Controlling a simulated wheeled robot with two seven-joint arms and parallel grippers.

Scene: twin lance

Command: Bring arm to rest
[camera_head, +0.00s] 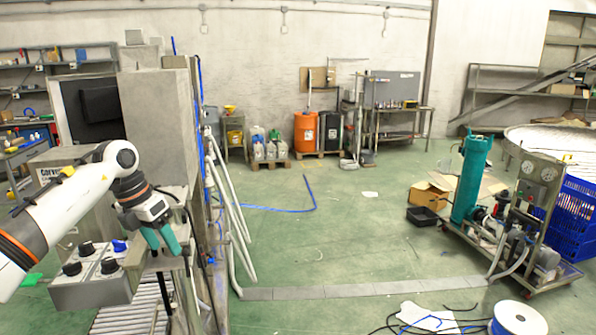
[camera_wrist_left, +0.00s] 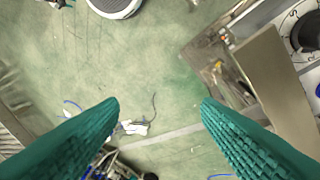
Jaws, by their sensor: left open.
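My left arm (camera_head: 60,215) comes in from the left in the head view and reaches towards a grey machine. My left gripper (camera_head: 163,241) has green ribbed fingers, points downward, and is just right of a grey control box (camera_head: 92,292) with black knobs and one blue knob. In the left wrist view the fingers of the left gripper (camera_wrist_left: 160,106) stand wide apart with nothing between them. A dial knob (camera_wrist_left: 308,32) of the box shows at the upper right there. My right arm and gripper are not in view.
The grey machine cabinet (camera_head: 158,125) stands behind my left arm, with pale hoses (camera_head: 228,200) beside it. A roller conveyor (camera_head: 130,318) lies below the gripper. A wheeled cart with a teal cylinder (camera_head: 468,180) stands at right. The green floor (camera_head: 340,245) between is mostly open.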

